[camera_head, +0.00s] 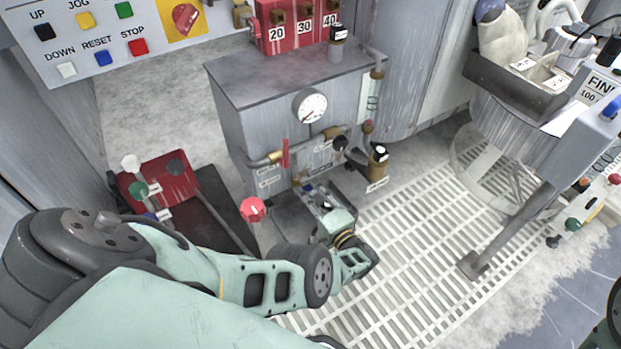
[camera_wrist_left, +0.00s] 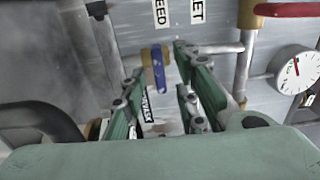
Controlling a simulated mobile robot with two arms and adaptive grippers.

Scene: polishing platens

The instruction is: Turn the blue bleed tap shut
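The blue bleed tap (camera_wrist_left: 155,68) shows in the left wrist view as a blue handle on a brass fitting, in front of the grey cabinet face. A label ending in "EED" is behind it. My left gripper (camera_wrist_left: 160,60) is open, with one finger on each side of the tap. A gap shows between the tap and the right finger; whether the left finger touches it I cannot tell. My right gripper is not in view.
The grey cabinet (camera_head: 240,130) carries a pressure gauge (camera_head: 310,105) and a red-handled valve (camera_head: 285,153) above my gripper. A red knob (camera_head: 252,209) stands left of it. Black-topped fittings (camera_head: 378,158) are to the right. The white floor grating (camera_head: 420,240) is clear.

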